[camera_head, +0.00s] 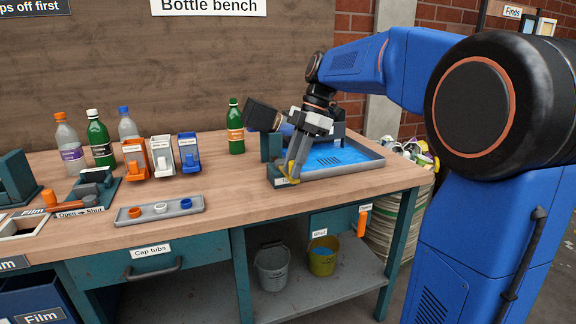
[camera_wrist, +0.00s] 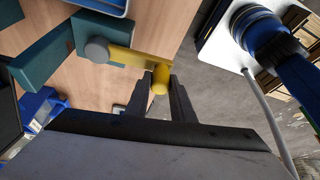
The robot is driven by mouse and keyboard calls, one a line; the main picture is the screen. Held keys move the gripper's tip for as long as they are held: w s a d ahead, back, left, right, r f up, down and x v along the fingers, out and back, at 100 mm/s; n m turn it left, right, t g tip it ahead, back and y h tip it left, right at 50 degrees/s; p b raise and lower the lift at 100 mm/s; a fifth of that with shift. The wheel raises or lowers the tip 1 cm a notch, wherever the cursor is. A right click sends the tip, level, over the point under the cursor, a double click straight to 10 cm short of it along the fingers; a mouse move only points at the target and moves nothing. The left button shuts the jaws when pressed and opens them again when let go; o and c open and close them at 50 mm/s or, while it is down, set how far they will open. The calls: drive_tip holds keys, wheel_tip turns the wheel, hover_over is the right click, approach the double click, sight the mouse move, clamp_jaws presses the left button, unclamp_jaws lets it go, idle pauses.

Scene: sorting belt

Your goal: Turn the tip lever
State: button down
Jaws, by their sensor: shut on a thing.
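The tip lever is a yellow bar with a knob; in the wrist view the lever (camera_wrist: 138,58) runs from a grey round pivot (camera_wrist: 96,50) on a teal block to its knob between my fingers. In the head view the lever (camera_head: 292,170) shows as a small yellow piece at the left front of the blue-floored tray (camera_head: 372,164). My gripper (camera_wrist: 160,82) is shut on the lever's knob end. In the head view my gripper (camera_head: 296,160) reaches down over the tray's left side and hides part of the lever.
A green bottle (camera_head: 235,128) stands on the bench left of my gripper. Three small dispensers (camera_head: 162,155) and a grey tray of caps (camera_head: 160,211) lie further left. Two buckets (camera_head: 272,268) stand on the shelf below. The bench front between cap tray and lever is clear.

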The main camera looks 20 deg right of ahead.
drive_tip(key=shift+d, duration=0.25)
idle(0.3)
drive_tip(key=c, duration=1.5)
unclamp_jaws()
drive_tip(key=shift+c, duration=0.2)
drive_tip(key=v, duration=1.7)
drive_tip(key=shift+r, duration=0.2)
